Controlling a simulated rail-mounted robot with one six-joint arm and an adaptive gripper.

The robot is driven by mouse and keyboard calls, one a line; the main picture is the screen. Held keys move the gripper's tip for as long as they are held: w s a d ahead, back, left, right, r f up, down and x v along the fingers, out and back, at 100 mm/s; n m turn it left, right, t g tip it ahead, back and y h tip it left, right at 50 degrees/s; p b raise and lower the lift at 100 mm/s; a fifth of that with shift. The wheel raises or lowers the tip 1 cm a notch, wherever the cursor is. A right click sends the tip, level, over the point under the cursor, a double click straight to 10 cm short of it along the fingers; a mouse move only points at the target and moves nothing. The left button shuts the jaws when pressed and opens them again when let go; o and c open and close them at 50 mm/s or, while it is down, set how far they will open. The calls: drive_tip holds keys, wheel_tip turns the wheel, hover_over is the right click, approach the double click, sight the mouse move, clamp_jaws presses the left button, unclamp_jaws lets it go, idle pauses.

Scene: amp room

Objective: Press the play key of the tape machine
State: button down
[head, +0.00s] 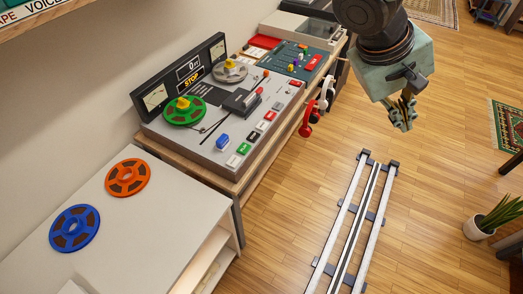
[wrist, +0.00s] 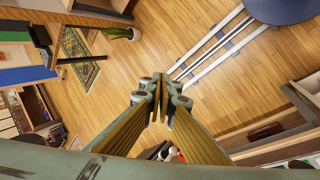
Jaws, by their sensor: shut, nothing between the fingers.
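The tape machine (head: 190,144) stands on a bench left of centre in the head view. A green reel (head: 184,111) and a grey reel (head: 230,71) sit on it. Its upright panel shows STOP (head: 191,81) in yellow, with a 0 above it. A row of coloured keys runs along its front right edge, including a green key (head: 243,148) near the front end; the key labels are too small to read. My gripper (head: 403,118) is shut and empty, over the floor to the right of the machine and apart from it. Its closed fingers (wrist: 161,84) show in the wrist view.
A blue reel (head: 75,228) and an orange reel (head: 128,178) lie on the white cabinet (head: 150,232). A mixer (head: 298,60) stands beyond the machine. Red headphones (head: 307,120) and white headphones (head: 327,92) hang at the bench edge. Floor rails (head: 350,220) run below.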

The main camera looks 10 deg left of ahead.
drive_tip(key=w+a+f+n+t, duration=0.2)
drive_tip(key=w+a+f+n, duration=0.1)
drive_tip(key=w+a+n, duration=0.4)
drive_tip(key=n+t+y+p, duration=0.1)
drive_tip(key=n+t+y, duration=0.35)
drive_tip(key=n, duration=0.95)
hover_over(244, 149)
wheel_tip(244, 149, down, 16)
drive_tip(key=r, duration=0.1)
drive_tip(key=shift+f, duration=0.25)
drive_tip(key=shift+f, duration=0.2)
drive_tip(key=shift+d+f+b, duration=0.1)
drive_tip(key=shift+f+b, duration=0.45)
drive_tip(key=shift+f, duration=2.35)
drive_tip(key=shift+f+b, duration=1.25)
drive_tip(key=shift+b, duration=0.3)
